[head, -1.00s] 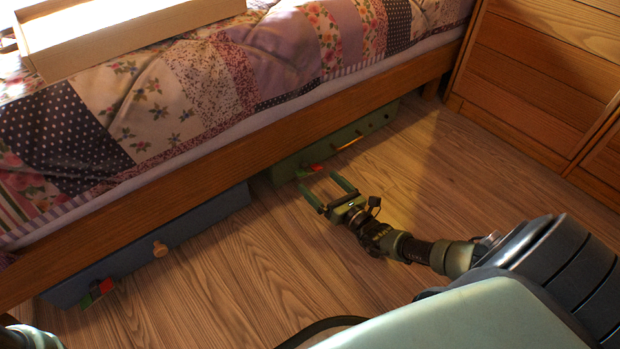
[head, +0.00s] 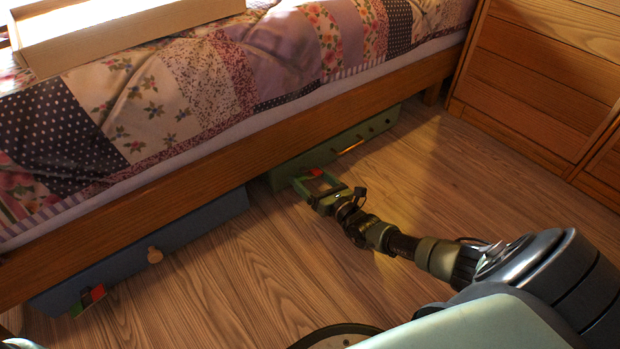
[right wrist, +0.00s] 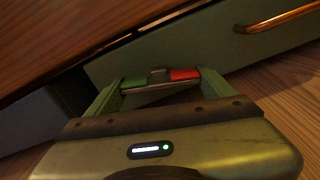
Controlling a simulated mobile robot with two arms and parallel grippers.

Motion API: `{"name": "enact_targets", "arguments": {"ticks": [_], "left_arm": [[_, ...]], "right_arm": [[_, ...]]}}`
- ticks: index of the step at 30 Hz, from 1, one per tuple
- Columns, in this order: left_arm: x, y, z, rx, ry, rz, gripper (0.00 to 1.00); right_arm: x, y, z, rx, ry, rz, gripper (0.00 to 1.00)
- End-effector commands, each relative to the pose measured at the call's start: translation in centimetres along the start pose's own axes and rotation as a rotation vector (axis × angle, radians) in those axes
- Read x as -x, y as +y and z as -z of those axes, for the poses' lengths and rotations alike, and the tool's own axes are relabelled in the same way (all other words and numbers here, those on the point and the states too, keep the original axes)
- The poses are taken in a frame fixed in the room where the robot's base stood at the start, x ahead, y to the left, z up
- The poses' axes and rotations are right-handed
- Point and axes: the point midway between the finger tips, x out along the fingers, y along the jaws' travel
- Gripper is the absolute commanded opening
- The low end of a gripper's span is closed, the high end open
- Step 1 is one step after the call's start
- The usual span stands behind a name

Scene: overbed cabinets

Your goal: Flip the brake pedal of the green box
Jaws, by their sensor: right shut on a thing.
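The green box (head: 350,138) sits under the bed frame. Its brake pedal (right wrist: 160,77) has a green left half, a red right half and a dark raised middle piece. The pedal's red part (head: 315,172) also shows in the head view. My right gripper (head: 311,178) is at the box's near left end; in the right wrist view its fingers (right wrist: 160,84) are on either side of the pedal, shut on it across its length. The finger tips are partly hidden by the pedal. My left gripper does not show.
A blue box (head: 150,250) with a round wooden knob (head: 154,255) and its own red and green pedal (head: 90,297) is under the bed at left. The wooden bed rail (head: 220,170) runs above both boxes. Wooden drawers (head: 540,90) stand at right. The floor in front is clear.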

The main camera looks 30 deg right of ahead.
Motion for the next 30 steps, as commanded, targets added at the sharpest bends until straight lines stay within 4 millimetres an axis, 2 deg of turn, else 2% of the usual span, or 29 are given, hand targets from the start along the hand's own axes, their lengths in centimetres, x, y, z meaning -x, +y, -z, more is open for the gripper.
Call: {"name": "enact_targets", "arguments": {"ticks": [7, 21, 30], "left_arm": [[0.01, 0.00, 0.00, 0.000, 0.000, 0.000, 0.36], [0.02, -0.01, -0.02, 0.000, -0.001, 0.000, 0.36], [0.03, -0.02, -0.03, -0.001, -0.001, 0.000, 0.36]], "right_arm": [[0.02, -0.03, 0.06, 0.055, 0.001, 0.001, 0.43], [0.03, -0.13, 0.12, 0.355, 0.002, 0.001, 0.43], [0.06, -0.15, 0.16, 0.476, 0.003, 0.001, 0.43]]}}
